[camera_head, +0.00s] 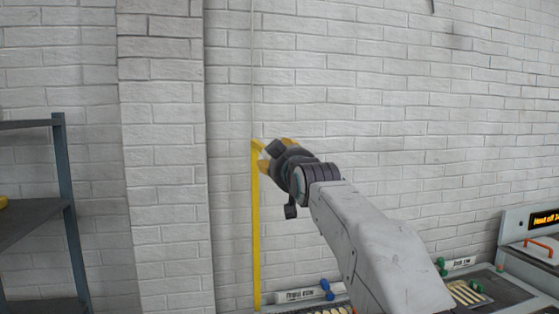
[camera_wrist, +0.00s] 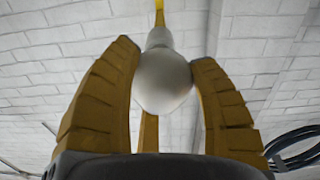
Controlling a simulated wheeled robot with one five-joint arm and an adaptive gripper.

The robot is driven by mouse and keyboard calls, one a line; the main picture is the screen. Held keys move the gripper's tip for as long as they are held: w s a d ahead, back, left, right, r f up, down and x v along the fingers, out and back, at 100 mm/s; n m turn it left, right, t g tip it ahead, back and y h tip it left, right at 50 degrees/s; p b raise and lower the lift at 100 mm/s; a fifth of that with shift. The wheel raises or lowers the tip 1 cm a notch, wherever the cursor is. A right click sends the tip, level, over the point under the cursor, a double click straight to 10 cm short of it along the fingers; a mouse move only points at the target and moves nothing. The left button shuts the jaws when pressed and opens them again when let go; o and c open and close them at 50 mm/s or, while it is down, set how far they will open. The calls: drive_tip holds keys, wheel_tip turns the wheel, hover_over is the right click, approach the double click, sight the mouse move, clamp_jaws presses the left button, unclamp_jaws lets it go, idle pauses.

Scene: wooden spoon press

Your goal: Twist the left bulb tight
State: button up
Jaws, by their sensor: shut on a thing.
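A round, frosted white bulb (camera_wrist: 163,84) sits between the yellow fingers of my gripper (camera_wrist: 165,62) in the wrist view. Its pale neck (camera_wrist: 160,39) points up toward a narrow yellow piece (camera_wrist: 159,12). The side fingers close in around the bulb, and a third finger shows behind it. In the head view my gripper (camera_head: 263,157) is raised against the wall, at the top of a yellow upright post (camera_head: 256,230). The bulb cannot be made out there. Only one bulb shows, and its thread is not visible.
A dark shelf unit (camera_head: 62,185) stands at the left. Low benches with slatted trays (camera_head: 465,292) and a lit display (camera_head: 545,219) are at the lower right. Dark cables (camera_wrist: 292,150) hang at the wrist view's right. The white brick wall (camera_head: 400,100) is mostly bare.

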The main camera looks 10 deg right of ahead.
drive_tip(key=shift+r+m, duration=0.25)
drive_tip(key=shift+m, duration=0.05)
drive_tip(key=m, duration=0.6)
drive_tip(key=shift+s+r+b, duration=0.1)
drive_tip(key=shift+b, duration=0.25)
drive_tip(key=m, duration=0.4)
drive_tip(key=shift+m, duration=1.8)
drive_tip(key=o, duration=0.8)
drive_tip(key=shift+d, duration=0.1)
drive_tip(key=o, duration=0.3)
drive_tip(key=shift+o, duration=0.4)
drive_tip(key=shift+f, duration=0.2)
